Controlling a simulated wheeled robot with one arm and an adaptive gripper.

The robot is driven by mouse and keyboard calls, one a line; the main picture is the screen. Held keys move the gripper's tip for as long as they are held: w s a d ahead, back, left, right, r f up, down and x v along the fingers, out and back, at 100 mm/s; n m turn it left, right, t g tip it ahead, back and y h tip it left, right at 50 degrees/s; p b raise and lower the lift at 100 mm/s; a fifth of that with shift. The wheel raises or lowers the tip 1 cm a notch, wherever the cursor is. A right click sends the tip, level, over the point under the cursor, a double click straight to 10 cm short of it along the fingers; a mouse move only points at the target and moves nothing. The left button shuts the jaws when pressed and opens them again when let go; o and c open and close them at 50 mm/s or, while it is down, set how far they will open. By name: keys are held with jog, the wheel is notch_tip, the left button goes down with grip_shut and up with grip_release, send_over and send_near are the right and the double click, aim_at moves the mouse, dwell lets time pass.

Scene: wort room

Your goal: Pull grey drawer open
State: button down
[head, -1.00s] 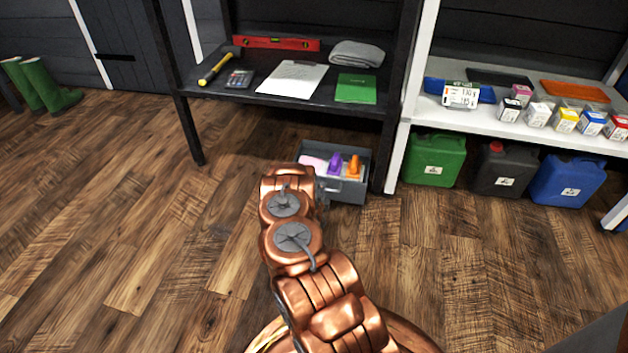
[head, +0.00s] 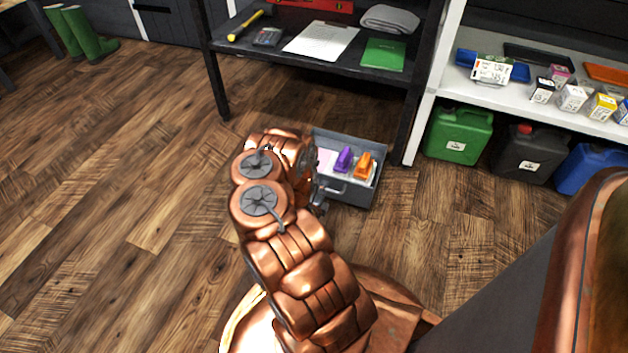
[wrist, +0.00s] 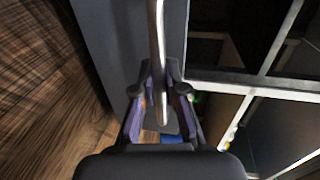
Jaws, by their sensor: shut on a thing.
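The grey drawer (head: 362,195) stands pulled out below the black shelf unit in the head view, with its inside open to view. Inside lie a purple item (head: 343,159), an orange item (head: 364,165) and something pale pink, partly hidden by my arm. My gripper (head: 318,192) is at the drawer's front on the left, mostly covered by my arm. In the wrist view, my gripper (wrist: 160,108) is shut on the drawer's handle (wrist: 158,55), a pale bar running between the fingers. The grey drawer front (wrist: 112,40) shows beside it.
The black shelf (head: 345,75) above holds a clipboard, a green booklet and a folded grey cloth. Green (head: 460,133), black and blue canisters stand at the right under a white shelf (head: 520,100).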

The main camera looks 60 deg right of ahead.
jog(key=shift+s+a, duration=0.15)
jog(key=shift+a, duration=0.35)
jog(key=c, duration=1.2)
grip_release()
